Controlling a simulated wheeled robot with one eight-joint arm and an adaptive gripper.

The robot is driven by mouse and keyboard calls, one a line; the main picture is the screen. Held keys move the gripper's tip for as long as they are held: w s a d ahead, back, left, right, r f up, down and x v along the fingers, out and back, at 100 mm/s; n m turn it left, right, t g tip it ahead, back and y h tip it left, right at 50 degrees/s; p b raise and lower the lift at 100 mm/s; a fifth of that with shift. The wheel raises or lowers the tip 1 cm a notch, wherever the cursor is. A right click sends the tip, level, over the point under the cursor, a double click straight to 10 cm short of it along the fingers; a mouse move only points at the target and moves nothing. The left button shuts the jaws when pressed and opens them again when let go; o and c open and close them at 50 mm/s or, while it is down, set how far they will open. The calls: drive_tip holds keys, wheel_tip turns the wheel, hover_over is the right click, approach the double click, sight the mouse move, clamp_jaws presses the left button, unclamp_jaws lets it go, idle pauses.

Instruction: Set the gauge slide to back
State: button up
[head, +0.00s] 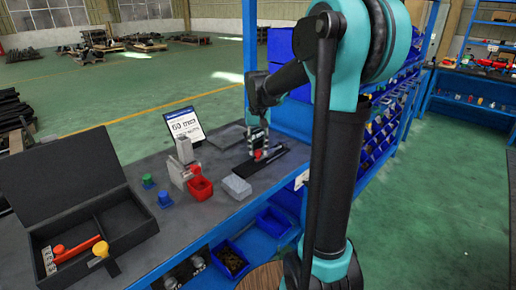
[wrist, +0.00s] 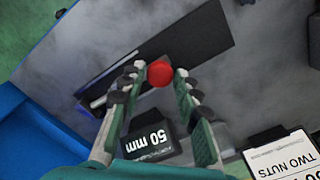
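The gauge is a long dark plate (head: 280,168) lying flat on the grey bench top; it also shows in the wrist view (wrist: 195,40). A round red knob (wrist: 160,74), seemingly the slide's, stands over the plate; it is small in the head view (head: 258,154). A black block marked "50 mm" (wrist: 152,138) is beside it, partly hidden by my gripper. My gripper (wrist: 157,76) points down over the gauge, its fingers apart on either side of the red knob. Whether a finger touches the knob is unclear.
Blue bins (head: 273,220) sit below.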

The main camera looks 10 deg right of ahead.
clamp_jaws()
drive_tip(key=s+a, duration=0.2)
drive_tip(key=a, duration=0.1)
drive_tip(key=s+a, duration=0.1)
drive_tip(key=a, duration=0.1)
drive_tip(key=shift+s, duration=0.35)
drive_tip(key=o, duration=0.5)
unclamp_jaws()
drive_tip(key=shift+a, duration=0.15)
drive_tip(key=shift+r, duration=0.15)
wheel_tip(320, 180, up, 12)
